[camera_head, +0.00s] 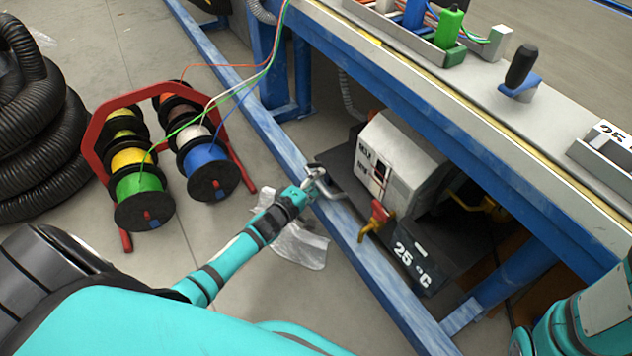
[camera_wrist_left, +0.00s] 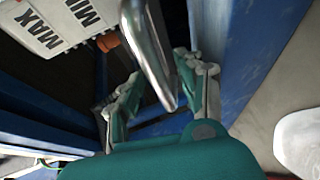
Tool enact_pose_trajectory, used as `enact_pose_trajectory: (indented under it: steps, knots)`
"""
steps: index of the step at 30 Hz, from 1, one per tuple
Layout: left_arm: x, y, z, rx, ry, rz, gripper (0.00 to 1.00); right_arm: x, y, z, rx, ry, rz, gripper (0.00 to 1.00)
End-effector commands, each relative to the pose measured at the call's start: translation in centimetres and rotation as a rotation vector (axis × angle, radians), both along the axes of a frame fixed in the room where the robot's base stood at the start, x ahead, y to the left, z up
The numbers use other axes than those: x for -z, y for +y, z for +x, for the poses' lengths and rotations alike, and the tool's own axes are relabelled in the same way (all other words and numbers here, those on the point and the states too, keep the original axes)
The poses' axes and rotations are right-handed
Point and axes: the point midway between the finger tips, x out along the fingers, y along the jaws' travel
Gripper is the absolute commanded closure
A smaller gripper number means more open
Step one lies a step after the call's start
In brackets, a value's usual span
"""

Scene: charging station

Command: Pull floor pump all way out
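The floor pump is a grey-white box (camera_head: 398,155) on a dark base marked "25 °C" (camera_head: 425,262), under the blue-framed bench. A bent metal handle (camera_head: 330,190) sticks out at its near left end. My left gripper (camera_head: 312,181) is at this handle. In the left wrist view the box (camera_wrist_left: 50,25) shows MIN and MAX marks, and the metal handle (camera_wrist_left: 152,50) runs between the spread fingers of my left gripper (camera_wrist_left: 165,88). The gripper looks open; contact with the handle cannot be told. My right arm shows at lower right, its gripper out of view.
A blue floor beam (camera_head: 262,130) runs along the bench front by the handle. A red rack with cable spools (camera_head: 145,185) and black coiled hose (camera_head: 35,130) stand at left. Clear plastic wrap (camera_head: 298,245) lies on the floor. A red-yellow valve (camera_head: 377,218) is beside the base.

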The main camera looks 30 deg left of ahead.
Motion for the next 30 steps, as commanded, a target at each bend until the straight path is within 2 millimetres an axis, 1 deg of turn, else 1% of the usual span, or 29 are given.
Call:
enact_pose_trajectory:
  steps: [1, 2, 10, 24, 30]
  knots:
    - [-0.01, 0.01, -0.02, 0.000, 0.000, 0.000, 0.62, -0.01, 0.01, -0.02, 0.000, 0.000, 0.000, 0.60]
    - [-0.01, 0.01, -0.02, 0.000, 0.000, 0.000, 0.64, -0.01, 0.01, -0.02, 0.000, 0.000, 0.000, 0.60]
    - [-0.01, 0.02, -0.03, 0.000, 0.000, 0.000, 1.00, 0.00, 0.00, -0.02, 0.000, -0.001, 0.000, 0.60]
    - [-0.06, 0.03, -0.04, 0.000, -0.001, 0.002, 1.00, -0.03, 0.01, 0.00, 0.000, 0.000, 0.000, 0.60]
    - [-0.14, 0.60, -0.42, 0.000, 0.001, 0.002, 1.00, -0.65, 0.01, 0.05, 0.000, 0.001, 0.000, 0.60]
